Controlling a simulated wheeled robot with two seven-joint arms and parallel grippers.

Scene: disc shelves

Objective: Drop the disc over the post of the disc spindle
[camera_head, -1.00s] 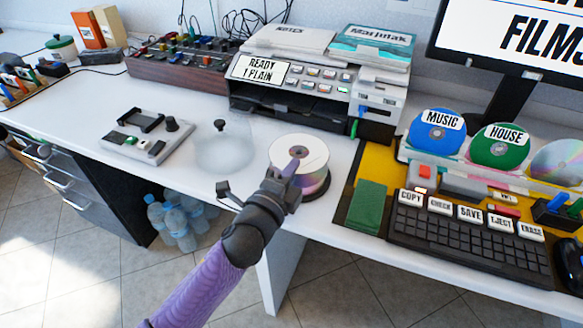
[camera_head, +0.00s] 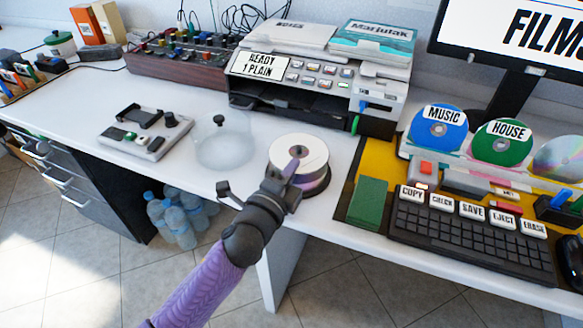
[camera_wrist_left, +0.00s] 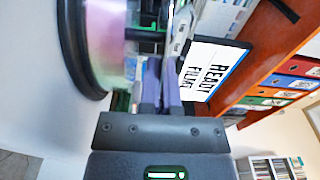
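The disc spindle is a stack of discs with a pale top face (camera_head: 283,148) on a dark round base (camera_head: 318,192), standing near the table's front edge. Its dark post shows at the centre of the top and sticks out sideways in the rotated left wrist view (camera_wrist_left: 143,35). My left gripper (camera_head: 292,167) is at the near side of the stack, its tips close to the post. In the wrist view its fingers (camera_wrist_left: 161,85) are close together beside the stack. I cannot tell whether a disc is between them. My right gripper is not in view.
A clear dome with a black knob (camera_head: 219,140) stands left of the spindle. A printer (camera_head: 320,75) is behind. A green pad (camera_head: 367,203), keyboard (camera_head: 465,240) and upright discs labelled MUSIC (camera_head: 437,132) and HOUSE (camera_head: 501,148) lie to the right.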

